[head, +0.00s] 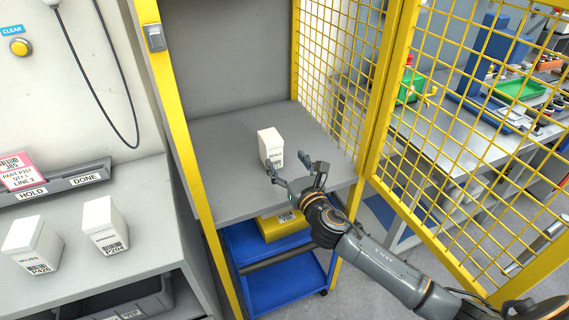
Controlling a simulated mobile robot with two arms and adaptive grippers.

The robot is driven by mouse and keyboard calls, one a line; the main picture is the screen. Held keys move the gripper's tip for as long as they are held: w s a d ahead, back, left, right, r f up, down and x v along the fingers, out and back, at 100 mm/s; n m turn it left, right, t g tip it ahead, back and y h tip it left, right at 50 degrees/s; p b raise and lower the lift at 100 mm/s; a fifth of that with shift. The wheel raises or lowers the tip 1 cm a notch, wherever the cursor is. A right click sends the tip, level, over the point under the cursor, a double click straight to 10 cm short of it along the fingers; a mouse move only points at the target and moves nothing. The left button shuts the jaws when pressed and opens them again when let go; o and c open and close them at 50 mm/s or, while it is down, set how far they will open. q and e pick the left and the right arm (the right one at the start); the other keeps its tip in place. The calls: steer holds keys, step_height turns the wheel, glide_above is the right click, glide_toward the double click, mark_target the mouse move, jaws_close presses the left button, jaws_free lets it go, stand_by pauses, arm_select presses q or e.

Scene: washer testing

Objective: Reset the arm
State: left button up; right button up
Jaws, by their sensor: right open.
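My right gripper (296,166) comes in from the lower right over the front of the grey shelf (222,150) in the yellow-framed cell. Its fingers are spread apart. A white box (269,146) with a printed label stands upright on that shelf, just beyond the fingers. The left fingertip overlaps the box's lower edge in the picture, and I cannot tell whether it touches. My left gripper is not in view.
Yellow mesh panels (450,110) stand to the right of the arm. A yellow bin (281,226) sits on a blue cart (262,270) below the shelf. Two white boxes, one marked P204 (105,226), stand on the left counter (150,215).

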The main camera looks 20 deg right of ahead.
steer(key=s+d+f+m+g+h, duration=0.15)
steer(key=s+f+m+g, duration=0.25)
steer(key=s+f+m, duration=0.5)
steer(key=s+f+m+g+h, duration=0.2)
steer(key=s+f+m+g, duration=0.15)
steer(key=s+m, duration=0.7)
steer(key=s+a+f+m+g+y, duration=0.1)
steer(key=s+m+g, duration=0.2)
steer(key=s+m, duration=0.5)
steer(key=s+a+f+m+g+y, duration=0.2)
steer(key=s+m+g, duration=0.2)
steer(key=s+m, duration=0.35)
step_height(320, 180, down, 24)
steer(key=s+g, duration=0.1)
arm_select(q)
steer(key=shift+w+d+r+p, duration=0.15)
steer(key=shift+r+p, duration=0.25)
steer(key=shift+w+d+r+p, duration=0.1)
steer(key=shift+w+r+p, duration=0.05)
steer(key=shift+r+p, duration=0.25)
arm_select(e)
steer(key=s+d+f+g, duration=0.1)
steer(key=s+d+f, duration=0.2)
steer(key=s+f, duration=1.3)
steer(key=shift+s+f+n, duration=0.3)
steer(key=shift+s+n, duration=0.1)
steer(key=shift+s, duration=0.4)
